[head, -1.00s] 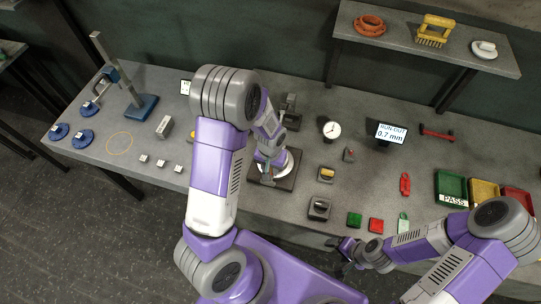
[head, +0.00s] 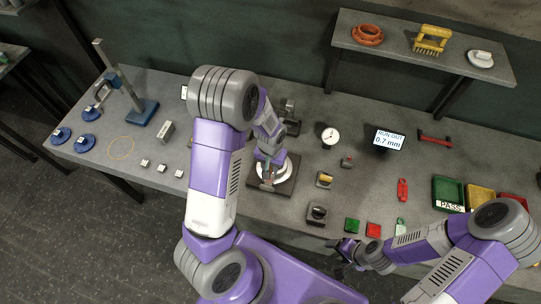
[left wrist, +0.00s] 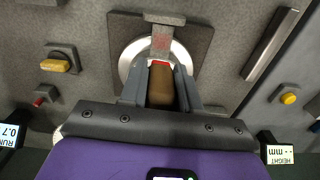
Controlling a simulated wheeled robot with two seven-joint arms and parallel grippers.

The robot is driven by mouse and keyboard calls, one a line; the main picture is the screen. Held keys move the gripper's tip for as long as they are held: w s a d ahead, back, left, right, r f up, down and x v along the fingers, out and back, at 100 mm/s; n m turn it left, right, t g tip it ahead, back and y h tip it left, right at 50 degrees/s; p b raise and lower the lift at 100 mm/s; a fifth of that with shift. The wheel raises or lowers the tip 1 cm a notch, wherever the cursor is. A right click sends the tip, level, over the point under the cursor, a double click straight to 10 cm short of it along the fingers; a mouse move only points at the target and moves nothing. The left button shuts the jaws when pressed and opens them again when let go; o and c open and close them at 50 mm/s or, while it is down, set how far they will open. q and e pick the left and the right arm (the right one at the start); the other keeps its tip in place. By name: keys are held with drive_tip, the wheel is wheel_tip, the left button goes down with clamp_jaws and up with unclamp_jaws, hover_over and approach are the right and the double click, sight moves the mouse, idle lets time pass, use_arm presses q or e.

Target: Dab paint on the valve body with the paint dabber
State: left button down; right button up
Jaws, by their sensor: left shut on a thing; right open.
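My left gripper (left wrist: 160,92) is shut on the paint dabber (left wrist: 161,88), a brown handle with a red band or tip at its far end. The dabber points at a grey metal part, which appears to be the valve body (left wrist: 164,20), with a reddish patch beside the tip. I cannot tell whether the tip touches it. The part lies over a pale round disc (left wrist: 131,60) on a dark square plate (left wrist: 122,30). In the head view my left gripper (head: 268,178) is over this plate (head: 287,187) and hides much of it. My right gripper (head: 338,252) is open and empty by the front edge.
A dial gauge (head: 330,135), a run-out display (head: 389,140) and a yellow-topped block (head: 324,180) stand right of the plate. Green and red pads (head: 352,226) lie near the front edge. Trays (head: 449,190) are at right; a blue stand (head: 141,112) is at left.

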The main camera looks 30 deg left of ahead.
use_arm(q)
wheel_tip(320, 180, up, 3)
drive_tip(key=shift+w+r+p, duration=0.15)
drive_tip(key=shift+r+p, duration=0.05)
drive_tip(key=shift+p, duration=0.95)
drive_tip(key=shift+r+p, duration=0.45)
drive_tip(key=shift+r, duration=0.25)
drive_tip(key=shift+f, duration=0.1)
